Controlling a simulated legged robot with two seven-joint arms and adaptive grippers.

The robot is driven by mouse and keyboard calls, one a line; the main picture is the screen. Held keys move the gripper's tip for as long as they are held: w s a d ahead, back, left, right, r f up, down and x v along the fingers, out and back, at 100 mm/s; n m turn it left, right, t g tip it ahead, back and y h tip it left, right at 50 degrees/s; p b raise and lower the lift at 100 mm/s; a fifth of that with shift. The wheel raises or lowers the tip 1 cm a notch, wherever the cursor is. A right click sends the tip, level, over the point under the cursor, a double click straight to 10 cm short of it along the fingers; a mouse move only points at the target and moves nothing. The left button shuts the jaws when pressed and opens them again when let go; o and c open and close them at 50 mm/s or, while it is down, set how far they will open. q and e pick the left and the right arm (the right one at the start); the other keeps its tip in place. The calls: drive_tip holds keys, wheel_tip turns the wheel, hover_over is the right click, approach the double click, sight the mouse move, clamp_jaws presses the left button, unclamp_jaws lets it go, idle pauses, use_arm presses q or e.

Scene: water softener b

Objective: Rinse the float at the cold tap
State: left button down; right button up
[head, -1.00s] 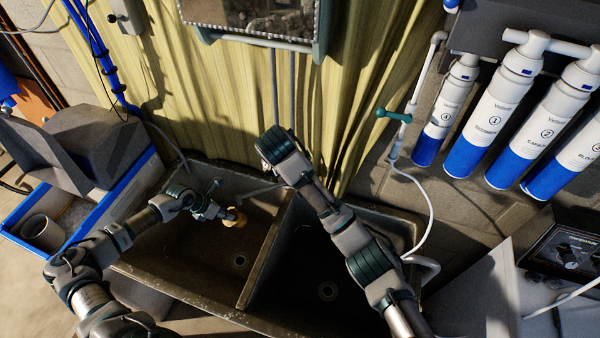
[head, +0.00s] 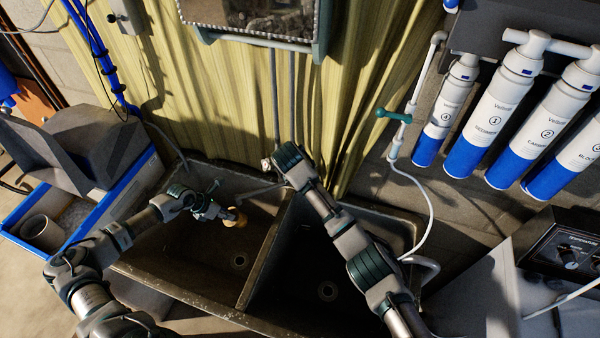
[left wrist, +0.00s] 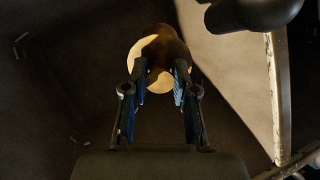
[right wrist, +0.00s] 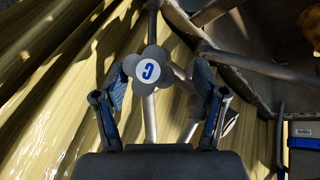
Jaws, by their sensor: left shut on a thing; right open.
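The float (head: 235,218) is a small orange-yellow piece over the left basin of the sink. My left gripper (head: 219,213) is shut on it. In the left wrist view the float (left wrist: 145,58) shows as a pale yellow round with a dark brown part in front, between the fingertips (left wrist: 161,80). The cold tap handle (right wrist: 149,70) is a grey lobed knob with a blue "C", between the open fingers of my right gripper (right wrist: 168,86); contact cannot be told. In the head view the right wrist hides those fingers. The tap spout (head: 257,191) reaches over the left basin near the float.
The double sink (head: 262,262) has a divider between its basins. A yellow curtain (head: 228,100) hangs behind. White-and-blue filter cartridges (head: 494,115) and a white hose (head: 429,205) are at right. A blue-rimmed tub (head: 25,247) stands at left.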

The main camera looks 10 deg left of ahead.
drive_tip(key=shift+w+d, duration=0.1)
drive_tip(key=shift+d, duration=0.75)
drive_tip(key=c, duration=1.1)
drive_tip(key=shift+a+n+h, duration=0.3)
drive_tip(key=shift+a+n, duration=0.05)
drive_tip(key=shift+n, duration=0.05)
drive_tip(key=shift+c, duration=0.2)
drive_tip(key=o, duration=1.1)
drive_tip(key=shift+d, duration=0.1)
drive_tip(key=shift+o, duration=0.2)
drive_tip(key=shift+s+a+r, duration=0.2)
drive_tip(key=shift+s+r, duration=0.2)
drive_tip(key=shift+r, duration=0.1)
drive_tip(key=d+v, duration=0.1)
drive_tip(key=v, duration=0.9)
drive_tip(key=shift+s+a+r, duration=0.25)
drive_tip(key=shift+s+a, duration=0.05)
drive_tip(key=shift+a, duration=0.15)
